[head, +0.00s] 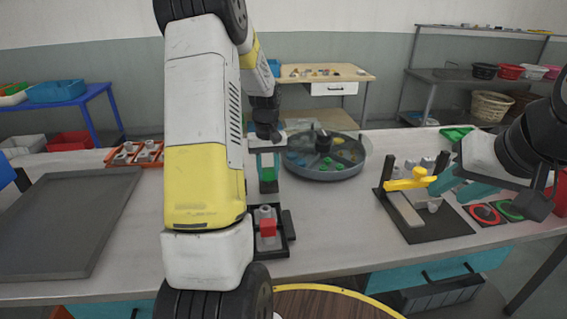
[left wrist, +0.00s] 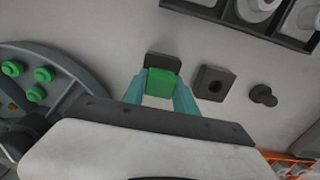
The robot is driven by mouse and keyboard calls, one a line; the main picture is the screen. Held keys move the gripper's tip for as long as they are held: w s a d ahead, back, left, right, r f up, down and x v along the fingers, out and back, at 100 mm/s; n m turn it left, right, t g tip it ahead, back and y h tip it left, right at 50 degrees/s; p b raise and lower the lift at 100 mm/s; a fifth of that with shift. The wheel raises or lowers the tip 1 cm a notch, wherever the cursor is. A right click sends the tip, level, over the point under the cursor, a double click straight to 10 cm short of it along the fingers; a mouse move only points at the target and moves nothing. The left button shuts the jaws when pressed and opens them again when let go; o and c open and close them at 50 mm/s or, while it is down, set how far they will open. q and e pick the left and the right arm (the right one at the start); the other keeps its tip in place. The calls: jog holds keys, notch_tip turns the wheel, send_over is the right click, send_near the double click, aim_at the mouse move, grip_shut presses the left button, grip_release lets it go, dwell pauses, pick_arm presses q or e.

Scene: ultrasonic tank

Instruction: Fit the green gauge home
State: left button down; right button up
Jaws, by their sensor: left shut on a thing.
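The green gauge (head: 267,174) is a small green block between the teal fingers of my left gripper (head: 268,172). In the left wrist view the fingers (left wrist: 161,95) press on both sides of the green gauge (left wrist: 162,82). A dark block (left wrist: 164,61) lies just past the gauge there; I cannot tell whether they touch. A dark square block with a hole (left wrist: 213,84) and a small dark knob (left wrist: 262,95) stand to the right. My right gripper (head: 459,186) appears open, close to a yellow handle (head: 405,183) on a dark fixture (head: 441,227).
A round grey tray (head: 349,172) with coloured pieces is right of my left gripper. A dark holder (head: 272,250) with a red block (head: 268,228) is nearer. A dark flat tray (head: 62,222) lies left. My left arm hides part of the table.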

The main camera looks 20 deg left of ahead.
aim_at(269, 169)
pick_arm(q)
jog(key=shift+f, duration=0.7)
dwell(2.9)
jog(key=c, duration=0.9)
grip_release()
jog(key=shift+s, duration=0.1)
jog(key=shift+s+a+f, duration=0.1)
jog(key=shift+s+a, duration=0.05)
jog(key=shift+a, duration=0.05)
jog(key=shift+r, duration=0.5)
jog(key=r, duration=0.7)
jog(key=shift+w+d+r, duration=0.15)
jog(key=shift+w+d, duration=0.1)
jog(key=shift+d, duration=0.05)
